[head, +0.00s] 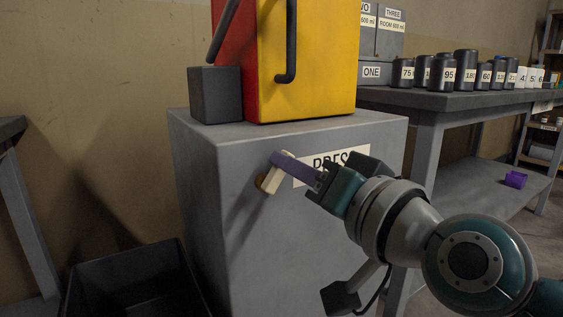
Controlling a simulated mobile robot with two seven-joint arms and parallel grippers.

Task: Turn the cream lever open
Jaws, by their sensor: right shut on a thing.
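The cream lever (268,184) sits on the front face of the grey press cabinet (250,240), left of a white label with partly hidden lettering. It slants from upper right to lower left, with a brownish round part behind it. My right gripper (284,161) comes in from the right, and its purple fingers are shut on the lever's upper end. The fingers cover part of the lever and the label. My left gripper is out of view.
A red and yellow machine body (310,60) with a dark handle stands on the cabinet. An open dark bin (135,280) is at lower left. A bench (440,101) at right carries several dark numbered canisters; a purple piece (516,179) lies on its lower shelf.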

